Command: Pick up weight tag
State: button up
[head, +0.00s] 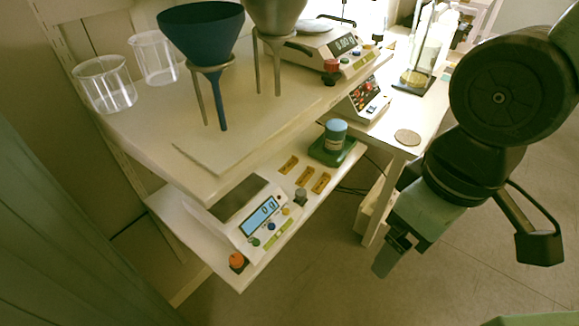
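Three small brass-coloured rectangular pieces lie in a row on the lower white shelf, the left one (289,165), the middle one (305,177) and the right one (321,183). They look like tags, but any markings are too small to read, so I cannot tell which is the weight tag. My gripper (393,255) hangs to the right of the shelf, pointing down over the floor and apart from the pieces. It touches nothing that I can see. Its fingers overlap in this view, so their opening is unclear.
A digital scale (262,212) sits left of the pieces, and a blue-lidded jar (335,134) stands on a green base to their right. The upper shelf (230,150), with funnels (203,35) and beakers (105,85), overhangs the back. Open floor (340,280) lies in front.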

aim_at(285, 169)
jog(key=i+l+u, duration=0.1)
jog(key=l, duration=0.3)
jog(key=i+l+u, duration=0.15)
jog(key=l, duration=0.3)
jog(key=i+l+u, duration=0.1)
jog(key=l, duration=0.3)
jog(key=i+l+u, duration=0.1)
jog(key=l, duration=0.35)
jog(key=i+l+u, duration=0.1)
jog(key=l, duration=0.4)
jog(key=i+l+u, duration=0.15)
jog(key=l, duration=0.3)
jog(key=i, duration=0.05)
